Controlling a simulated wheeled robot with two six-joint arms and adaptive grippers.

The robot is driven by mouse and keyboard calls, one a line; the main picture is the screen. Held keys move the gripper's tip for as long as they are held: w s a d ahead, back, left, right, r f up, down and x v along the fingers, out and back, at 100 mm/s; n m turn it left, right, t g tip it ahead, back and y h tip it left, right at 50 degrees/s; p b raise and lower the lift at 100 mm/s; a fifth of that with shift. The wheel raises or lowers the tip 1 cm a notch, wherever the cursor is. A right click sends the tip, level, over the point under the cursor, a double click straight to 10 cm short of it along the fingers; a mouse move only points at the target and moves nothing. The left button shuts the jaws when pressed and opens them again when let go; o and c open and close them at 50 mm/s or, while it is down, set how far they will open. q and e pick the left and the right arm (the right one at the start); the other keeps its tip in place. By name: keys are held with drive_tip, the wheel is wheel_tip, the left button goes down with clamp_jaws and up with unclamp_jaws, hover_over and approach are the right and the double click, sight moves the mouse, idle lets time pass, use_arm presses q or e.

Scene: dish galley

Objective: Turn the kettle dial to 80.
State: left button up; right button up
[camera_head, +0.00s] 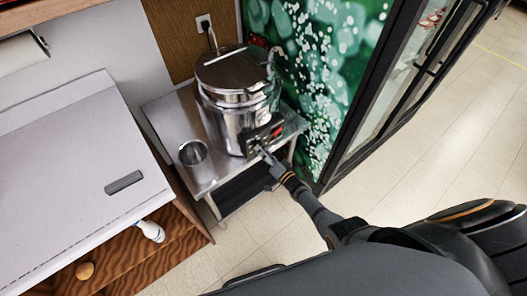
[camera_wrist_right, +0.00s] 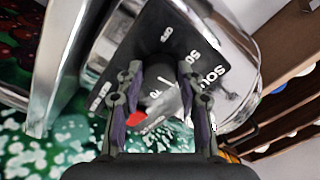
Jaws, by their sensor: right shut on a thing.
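The kettle (camera_head: 222,112) is a large shiny metal pot with a lid, standing upright on a small metal table. Its black control panel (camera_head: 277,131) faces front right, and my right gripper (camera_head: 263,152) is at the panel's lower part. In the right wrist view the grey dial (camera_wrist_right: 162,88) lies between the two fingers of my right gripper (camera_wrist_right: 158,82), which is shut on it. White marks including OFF and 50 show on the panel (camera_wrist_right: 205,58). A red spot shows beside the dial. I cannot tell which mark the dial points to. My left gripper is out of view.
A metal cup (camera_head: 194,158) stands left of the kettle on the metal table (camera_head: 172,118). A white counter (camera_head: 70,170) is at the left, above a wooden shelf. A dark-framed glass door (camera_head: 400,85) is at the right. The tiled floor between is clear.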

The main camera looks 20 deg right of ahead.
drive_tip(key=shift+m, duration=0.6)
drive_tip(key=o, duration=1.2)
drive_tip(key=shift+c, duration=0.2)
drive_tip(key=shift+s, duration=0.1)
drive_tip(key=v, duration=1.1)
drive_tip(key=shift+s, duration=0.4)
drive_tip(key=shift+d, duration=0.1)
